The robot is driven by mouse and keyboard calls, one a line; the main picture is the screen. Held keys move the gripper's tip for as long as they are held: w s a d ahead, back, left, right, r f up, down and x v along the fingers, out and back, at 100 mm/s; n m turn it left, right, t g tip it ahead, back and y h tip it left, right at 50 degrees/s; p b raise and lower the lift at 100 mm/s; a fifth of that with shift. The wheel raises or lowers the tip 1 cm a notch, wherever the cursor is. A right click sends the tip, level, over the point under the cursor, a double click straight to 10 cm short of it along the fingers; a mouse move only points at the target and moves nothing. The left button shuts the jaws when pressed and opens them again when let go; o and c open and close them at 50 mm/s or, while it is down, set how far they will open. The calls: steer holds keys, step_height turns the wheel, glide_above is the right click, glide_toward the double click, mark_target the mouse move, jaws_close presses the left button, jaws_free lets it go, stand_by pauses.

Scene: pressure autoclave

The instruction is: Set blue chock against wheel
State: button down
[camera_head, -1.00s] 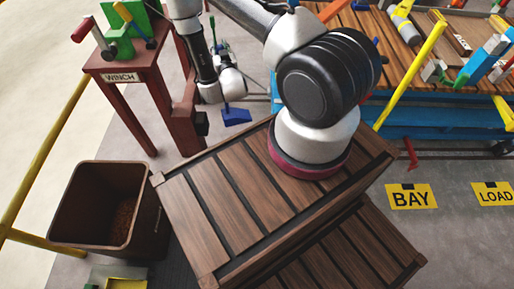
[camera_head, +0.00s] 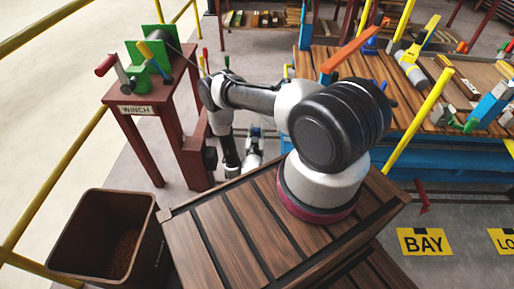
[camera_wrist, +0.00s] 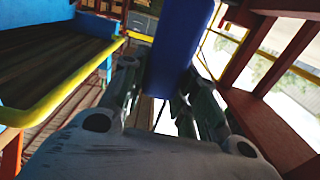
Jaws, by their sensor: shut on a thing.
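In the wrist view my gripper (camera_wrist: 160,85) is shut on the blue chock (camera_wrist: 176,42), a solid blue block that runs up between the two fingers. In the head view the gripper end (camera_head: 252,150) hangs low beyond the wooden-slatted top, between the winch stand and the blue-framed cart (camera_head: 440,158). The chock is mostly hidden there behind the arm. No wheel of the cart can be made out clearly. I cannot tell whether the chock touches anything besides the gripper.
The dark red winch stand (camera_head: 138,109) is left of the gripper, and a brown bin (camera_head: 75,225) is at lower left. Yellow rails (camera_head: 50,185) run along the left. A yellow post (camera_head: 420,120) and a red lever (camera_head: 422,195) stand by the cart. Grey floor shows around the BAY sign (camera_head: 424,241).

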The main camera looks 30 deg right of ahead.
step_height(320, 180, down, 8)
steer(key=shift+f, duration=0.25)
steer(key=c, duration=1.1)
jaws_free()
